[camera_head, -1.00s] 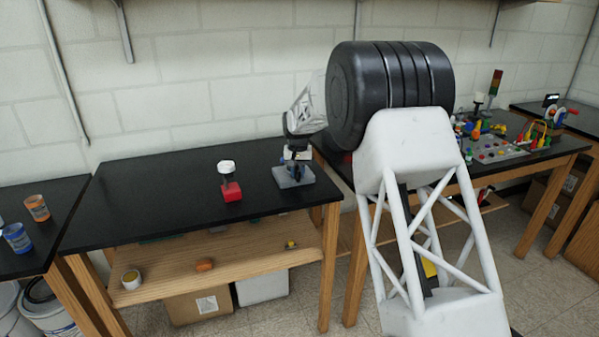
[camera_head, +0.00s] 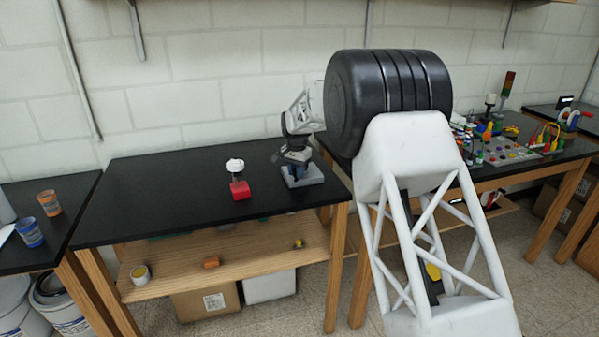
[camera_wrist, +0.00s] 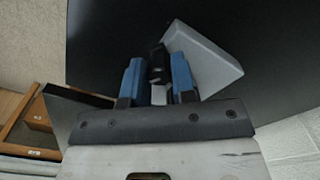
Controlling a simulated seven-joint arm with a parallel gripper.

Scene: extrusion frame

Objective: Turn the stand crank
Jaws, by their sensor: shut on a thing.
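The crank stand has a light grey base (camera_head: 304,177) on the black table, near its right end. In the wrist view the base (camera_wrist: 207,62) lies behind and to the right of the fingers. My gripper (camera_head: 296,167) is over the stand. In the wrist view my gripper (camera_wrist: 157,80) has its blue fingers on either side of a black upright part, the crank handle (camera_wrist: 158,62), and is shut on it. The rest of the crank is mostly hidden by the fingers, so its angle cannot be told.
A red block (camera_head: 240,190) with a white-topped dark post stands left of the stand. The black tabletop (camera_head: 150,195) around them is otherwise clear. Orange (camera_head: 49,203) and blue (camera_head: 28,233) cups are on the left table. A coloured panel (camera_head: 510,152) is on the right table.

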